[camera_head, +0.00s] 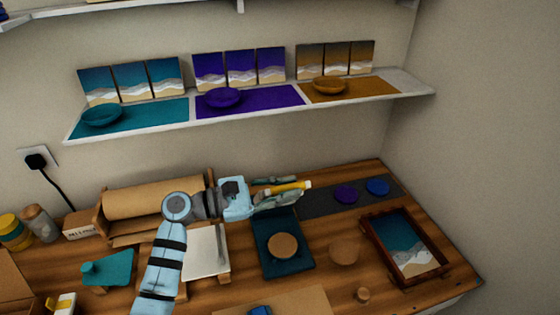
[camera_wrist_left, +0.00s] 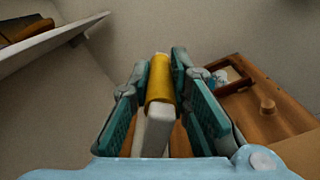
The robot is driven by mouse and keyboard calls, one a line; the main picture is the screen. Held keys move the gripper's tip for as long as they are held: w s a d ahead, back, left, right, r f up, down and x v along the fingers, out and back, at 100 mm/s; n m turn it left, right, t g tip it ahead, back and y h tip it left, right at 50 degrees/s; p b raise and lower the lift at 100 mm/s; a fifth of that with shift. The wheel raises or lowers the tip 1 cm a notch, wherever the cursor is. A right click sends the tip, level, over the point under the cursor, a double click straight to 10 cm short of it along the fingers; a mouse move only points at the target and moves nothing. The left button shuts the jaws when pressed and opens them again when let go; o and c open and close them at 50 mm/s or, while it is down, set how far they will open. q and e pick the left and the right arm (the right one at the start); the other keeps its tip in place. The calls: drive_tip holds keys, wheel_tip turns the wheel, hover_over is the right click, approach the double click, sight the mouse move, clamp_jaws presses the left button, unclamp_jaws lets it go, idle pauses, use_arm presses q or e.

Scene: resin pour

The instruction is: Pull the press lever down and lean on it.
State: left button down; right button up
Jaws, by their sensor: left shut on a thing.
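The press lever (camera_head: 299,186) shows as a yellow grip between the teal fingers of my left gripper (camera_head: 281,190). In the left wrist view the lever (camera_wrist_left: 161,82) has a yellow sleeve and a white bar, and it lies between the finger pads of my left gripper (camera_wrist_left: 163,95). The gripper is shut on it, above the bench. Below stands a dark teal base (camera_head: 295,262), seemingly of the press, with a round tan disc (camera_head: 283,246) on it. My fingers hide part of the lever and the press's upper part. My right gripper is not in view.
A shelf (camera_head: 420,91) with panels and bowls runs along the wall above my arm. On the bench, a framed seascape tray (camera_head: 437,262) stands right, purple (camera_head: 346,194) and blue (camera_head: 377,187) discs lie on a dark strip, and a paper roll (camera_head: 150,197) is left.

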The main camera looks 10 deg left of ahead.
use_arm(q)
drive_tip(key=s+d+f+m+b, duration=0.2)
drive_tip(key=s+f+m, duration=0.1)
drive_tip(key=s+f, duration=0.2)
drive_tip(key=shift+s+f+m, duration=0.2)
drive_tip(key=shift+f+m, duration=0.1)
drive_tip(key=shift+f, duration=0.25)
drive_tip(key=shift+d, duration=0.1)
drive_tip(key=c, duration=1.5)
unclamp_jaws()
drive_tip(key=shift+w, duration=0.15)
drive_tip(key=v, duration=1.2)
drive_tip(key=shift+c, duration=0.2)
